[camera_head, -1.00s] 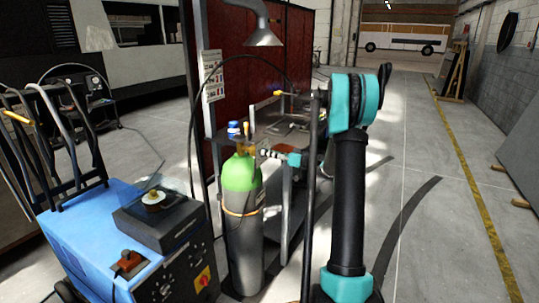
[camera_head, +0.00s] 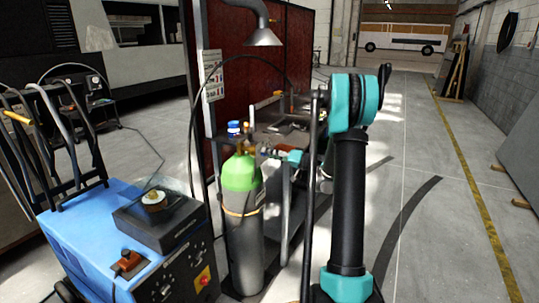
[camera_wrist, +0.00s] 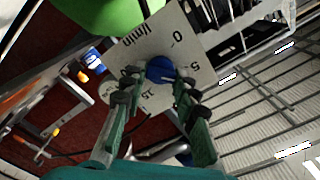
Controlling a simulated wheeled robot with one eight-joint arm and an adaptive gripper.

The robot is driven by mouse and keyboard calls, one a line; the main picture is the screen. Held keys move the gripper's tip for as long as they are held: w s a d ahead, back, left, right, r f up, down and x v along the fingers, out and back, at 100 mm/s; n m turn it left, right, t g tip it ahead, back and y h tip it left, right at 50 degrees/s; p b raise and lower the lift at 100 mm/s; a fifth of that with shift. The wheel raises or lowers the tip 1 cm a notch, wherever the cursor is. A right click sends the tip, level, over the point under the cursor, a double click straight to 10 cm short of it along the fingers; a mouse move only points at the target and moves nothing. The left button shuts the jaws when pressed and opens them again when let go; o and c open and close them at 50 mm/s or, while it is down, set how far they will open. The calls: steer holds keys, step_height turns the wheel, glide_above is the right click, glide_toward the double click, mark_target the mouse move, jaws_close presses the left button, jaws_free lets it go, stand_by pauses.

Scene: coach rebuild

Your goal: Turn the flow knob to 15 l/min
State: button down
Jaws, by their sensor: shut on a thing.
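The flow knob is a round blue knob (camera_wrist: 159,68) in front of a pale scale plate (camera_wrist: 186,37). The plate carries "l/min", 0, 5 and 15, and is partly covered by my fingers. My gripper (camera_wrist: 158,80) has its green and dark fingers on both sides of the knob and is shut on it. Which mark the knob points to cannot be read. In the head view my gripper (camera_head: 268,151) is small, beside the top of the gas cylinder (camera_head: 241,174), which has a green shoulder and grey body. The knob cannot be made out there.
A blue welding machine (camera_head: 85,235) stands at the left of the cylinder. A metal bench and a red curtain (camera_head: 240,85) are behind. A dark upright post (camera_head: 312,190) stands by my arm.

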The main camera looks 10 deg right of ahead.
steer(key=m, duration=2)
steer(key=shift+f, duration=0.4)
steer(key=shift+s+m, duration=0.1)
steer(key=shift+m, duration=0.2)
steer(key=c, duration=1.2)
jaws_free()
steer(key=shift+o, duration=0.2)
steer(key=shift+d, duration=0.1)
steer(key=v, duration=1.2)
